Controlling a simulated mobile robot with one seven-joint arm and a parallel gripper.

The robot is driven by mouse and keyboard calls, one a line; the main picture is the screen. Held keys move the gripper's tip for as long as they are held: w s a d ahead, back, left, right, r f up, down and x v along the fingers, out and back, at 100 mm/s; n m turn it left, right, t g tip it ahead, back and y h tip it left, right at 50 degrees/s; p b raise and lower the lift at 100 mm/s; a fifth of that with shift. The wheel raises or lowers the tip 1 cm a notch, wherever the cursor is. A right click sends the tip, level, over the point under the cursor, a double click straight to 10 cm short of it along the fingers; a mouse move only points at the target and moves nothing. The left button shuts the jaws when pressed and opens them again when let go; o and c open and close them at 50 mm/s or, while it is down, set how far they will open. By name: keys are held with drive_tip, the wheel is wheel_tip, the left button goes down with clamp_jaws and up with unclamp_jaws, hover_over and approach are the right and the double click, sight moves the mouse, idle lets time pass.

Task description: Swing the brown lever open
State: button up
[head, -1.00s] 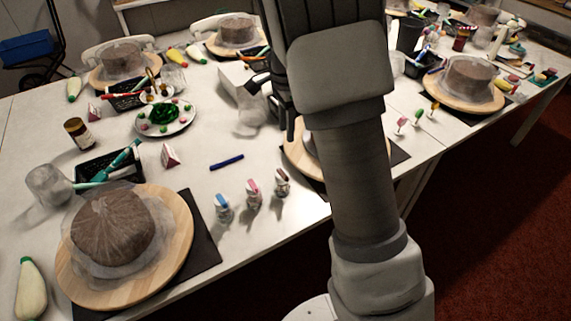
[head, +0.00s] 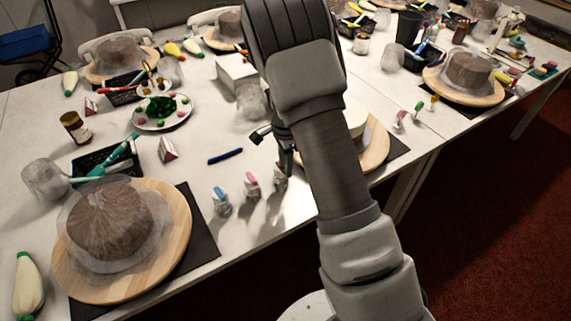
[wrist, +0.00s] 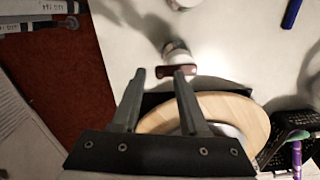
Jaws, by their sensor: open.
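The brown lever (wrist: 187,69) sits on a small pale bottle (wrist: 176,50) standing on the white table in the wrist view. My gripper (wrist: 160,74) is open, its two fingers pointing at the lever; the right fingertip overlaps the lever in the picture. I cannot tell whether they touch. In the head view my gripper (head: 275,148) is just above the brown-levered bottle (head: 280,175), which my fingers and arm partly hide. Two similar bottles stand to its left, one with a pink lever (head: 251,180) and one with a blue lever (head: 220,194).
A wooden turntable (head: 376,150) is close on the right, partly behind my arm; its disc (wrist: 253,118) also shows below the lever in the wrist view. Another turntable (head: 180,225) is at front left. The table's front edge is close.

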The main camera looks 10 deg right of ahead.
drive_tip(key=shift+c, duration=0.2)
clamp_jaws()
drive_tip(key=shift+d, duration=0.1)
drive_tip(key=w+d+n+b, duration=0.2)
drive_tip(key=w+n, duration=0.4)
drive_tip(key=n, duration=1.2)
drive_tip(key=shift+d+n+b, duration=0.25)
drive_tip(key=shift+n+b, duration=0.15)
drive_tip(key=shift+b, duration=0.15)
idle(0.8)
idle(0.3)
